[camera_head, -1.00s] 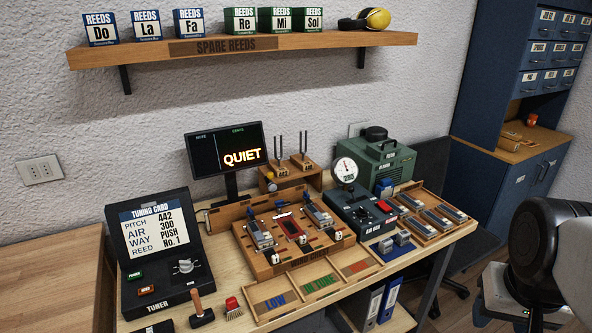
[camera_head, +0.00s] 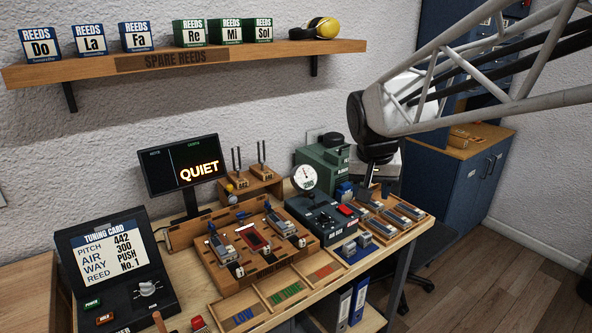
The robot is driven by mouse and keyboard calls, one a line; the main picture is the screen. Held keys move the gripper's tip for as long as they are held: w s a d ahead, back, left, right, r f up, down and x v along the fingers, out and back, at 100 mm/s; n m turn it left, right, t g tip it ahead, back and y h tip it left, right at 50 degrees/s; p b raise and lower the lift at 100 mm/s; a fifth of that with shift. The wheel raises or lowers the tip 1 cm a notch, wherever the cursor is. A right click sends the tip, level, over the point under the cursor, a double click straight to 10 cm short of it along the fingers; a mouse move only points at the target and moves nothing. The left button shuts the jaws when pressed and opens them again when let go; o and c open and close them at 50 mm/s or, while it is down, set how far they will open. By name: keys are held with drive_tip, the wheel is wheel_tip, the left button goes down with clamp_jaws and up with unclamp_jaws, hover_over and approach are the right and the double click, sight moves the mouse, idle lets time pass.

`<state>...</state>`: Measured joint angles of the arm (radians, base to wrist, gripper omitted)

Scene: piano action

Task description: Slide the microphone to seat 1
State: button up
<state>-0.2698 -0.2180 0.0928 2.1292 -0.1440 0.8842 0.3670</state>
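A small rounded grey and orange piece (camera_head: 234,184), which looks like the microphone, stands behind the reed bench, at the left front of the tuning-fork stand. It is too small to be sure. The wooden reed bench (camera_head: 220,277) carries several seats with small metal and red blocks on top. The seat numbers are not legible, so I cannot tell which is seat 1. My gripper (camera_head: 369,188) hangs from my arm at the right, over or behind the right end of the table, well apart from the microphone. Its fingers are small and dark, and their opening cannot be made out.
The monitor (camera_head: 180,167) reads QUIET. The tuning-fork stand (camera_head: 258,186), the green air unit with its gauge (camera_head: 304,178) and a reed tray (camera_head: 420,222) crowd the table. The tuner (camera_head: 118,262) stands at left. A shelf (camera_head: 90,74) of reed boxes hangs above.

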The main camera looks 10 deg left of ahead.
drive_tip(key=w+a, duration=0.9)
drive_tip(key=a, duration=0.1)
drive_tip(key=t, duration=0.1)
approach(229, 186)
drive_tip(key=f, duration=0.1)
drive_tip(key=shift+w+d+f, duration=0.1)
drive_tip(key=shift+w+d, duration=0.05)
drive_tip(key=shift+w, duration=0.1)
drive_tip(key=shift+f, duration=0.1)
drive_tip(key=shift+x, duration=3.85)
drive_tip(key=shift+w, duration=0.1)
clamp_jaws()
